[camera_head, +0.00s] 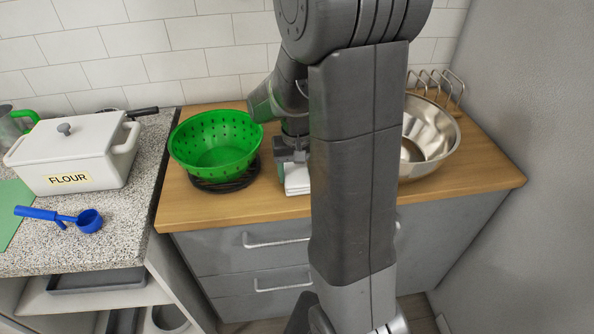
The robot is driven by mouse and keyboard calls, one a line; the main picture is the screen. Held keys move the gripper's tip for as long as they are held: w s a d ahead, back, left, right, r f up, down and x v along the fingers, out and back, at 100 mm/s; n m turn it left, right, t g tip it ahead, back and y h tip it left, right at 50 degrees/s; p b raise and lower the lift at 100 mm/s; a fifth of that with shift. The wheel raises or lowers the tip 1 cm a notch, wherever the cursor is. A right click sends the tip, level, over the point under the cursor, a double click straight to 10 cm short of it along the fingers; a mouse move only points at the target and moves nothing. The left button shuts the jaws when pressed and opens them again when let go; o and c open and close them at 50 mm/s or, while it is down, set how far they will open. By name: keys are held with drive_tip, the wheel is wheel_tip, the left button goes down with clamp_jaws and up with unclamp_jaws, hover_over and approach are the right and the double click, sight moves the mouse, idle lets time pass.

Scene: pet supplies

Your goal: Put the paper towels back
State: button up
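A small white thing (297,180), possibly the paper towels, shows on the wooden counter (230,212) just left of my arm. My arm hides most of it, so I cannot tell its full shape. My gripper (291,160) is directly above it, pointing down, close to or touching its top. The fingers are largely hidden, so I cannot tell whether they are open or shut on it.
A green colander (215,145) sits on a black rack (228,182) left of my gripper. A steel bowl (428,135) and a wire rack (438,84) stand right of my arm. A flour box (75,155) and blue scoop (88,220) are on the speckled counter. A grey wall closes the right.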

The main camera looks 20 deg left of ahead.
sight(297, 174)
drive_tip(key=o, duration=0.4)
drive_tip(key=shift+r, duration=0.1)
wheel_tip(297, 174, up, 12)
idle(0.4)
drive_tip(key=shift+r, duration=0.1)
drive_tip(key=shift+c, duration=0.4)
